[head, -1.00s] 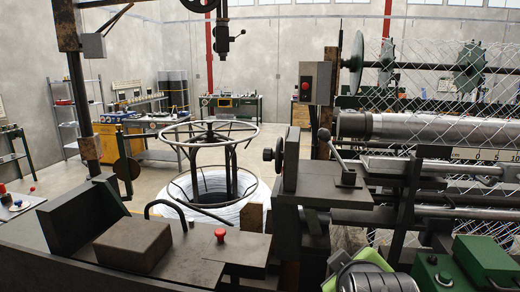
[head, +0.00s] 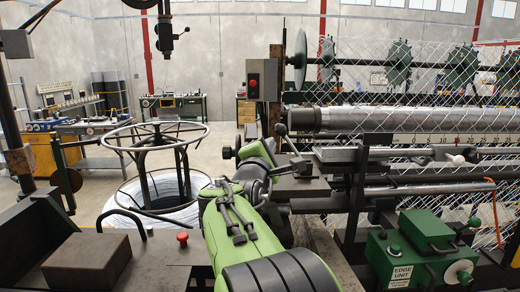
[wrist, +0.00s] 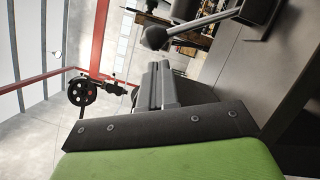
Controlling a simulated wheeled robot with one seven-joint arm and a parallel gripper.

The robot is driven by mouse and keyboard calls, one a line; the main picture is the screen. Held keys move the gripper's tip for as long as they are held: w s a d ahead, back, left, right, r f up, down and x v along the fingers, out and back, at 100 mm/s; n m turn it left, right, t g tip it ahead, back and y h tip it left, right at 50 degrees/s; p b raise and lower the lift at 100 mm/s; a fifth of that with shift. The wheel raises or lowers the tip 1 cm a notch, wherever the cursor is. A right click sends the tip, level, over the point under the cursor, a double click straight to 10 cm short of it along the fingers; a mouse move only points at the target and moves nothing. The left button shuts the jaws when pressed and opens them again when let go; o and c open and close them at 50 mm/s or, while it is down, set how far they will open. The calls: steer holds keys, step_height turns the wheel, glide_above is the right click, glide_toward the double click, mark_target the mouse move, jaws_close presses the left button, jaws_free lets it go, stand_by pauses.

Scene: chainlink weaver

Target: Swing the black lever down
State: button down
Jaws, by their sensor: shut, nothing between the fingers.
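The black lever (head: 288,142) has a round dark knob at its upper end. It stands tilted up to the left from a flat dark block on the machine. In the wrist view the lever's knob (wrist: 155,38) and rod lie just beyond my fingertips, with a small gap seeming to show. My gripper (head: 270,146) reaches in from the front, just left of and slightly below the knob. In the wrist view my gripper (wrist: 157,65) has its two fingers together with nothing between them. Whether it touches the lever cannot be told in the head view.
A grey box with a red button (head: 254,82) stands above and behind the lever. A wire coil with a round frame (head: 155,140) is to the left. A green edge unit (head: 405,262) sits at the right front. A steel roller (head: 400,118) runs behind.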

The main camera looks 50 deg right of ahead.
mark_target(293, 148)
steer(key=shift+p+x, duration=0.35)
steer(key=shift+x, duration=1.35)
steer(key=shift+s, duration=0.1)
